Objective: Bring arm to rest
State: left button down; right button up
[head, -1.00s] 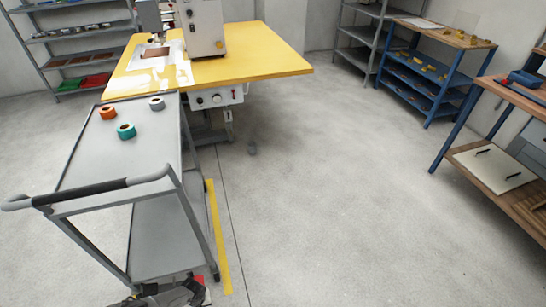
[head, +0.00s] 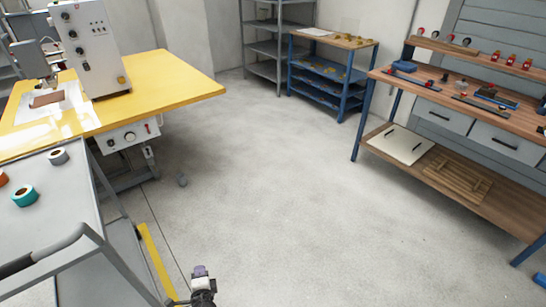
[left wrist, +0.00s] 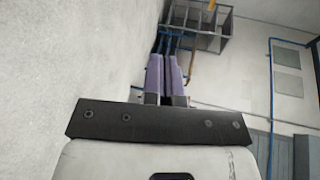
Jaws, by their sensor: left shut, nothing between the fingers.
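My left gripper (head: 199,270) shows at the bottom of the head view, low over the floor just right of the grey cart. Its purple fingers (left wrist: 166,76) also show in the left wrist view, close together with nothing between them. Most of my left arm is out of the head view. My right gripper is in neither view now.
A grey cart (head: 60,213) with tape rolls, including a teal one (head: 25,195), stands at the left. Behind it is a yellow table (head: 170,85) with a white machine (head: 95,50). A wooden workbench (head: 450,105) stands at the right. The middle floor (head: 270,190) is clear.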

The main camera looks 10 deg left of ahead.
pick_arm(q)
jog(key=s+d+r+n+g+h+p, duration=0.3)
jog(key=s+d+r+n+h+p, duration=0.15)
jog(key=s+r, duration=0.65)
jog(key=s+d+r+n+g+h+p, duration=0.35)
jog(key=s+d+r+n, duration=0.25)
jog(key=s+r, duration=0.6)
jog(key=s+a+r+n+g+y+p, duration=0.1)
jog(key=s+g+p, duration=0.1)
jog(key=s+p, duration=0.3)
jog(key=s+a+r+n+g+p, duration=0.1)
jog(key=s+a+g+p, duration=0.15)
jog(key=s, duration=0.55)
notch_tip(320, 180, up, 37)
jog(key=t+p, duration=0.1)
jog(key=p, duration=3.6)
jog(key=shift+w+d, duration=0.3)
jog(key=shift+d, duration=0.15)
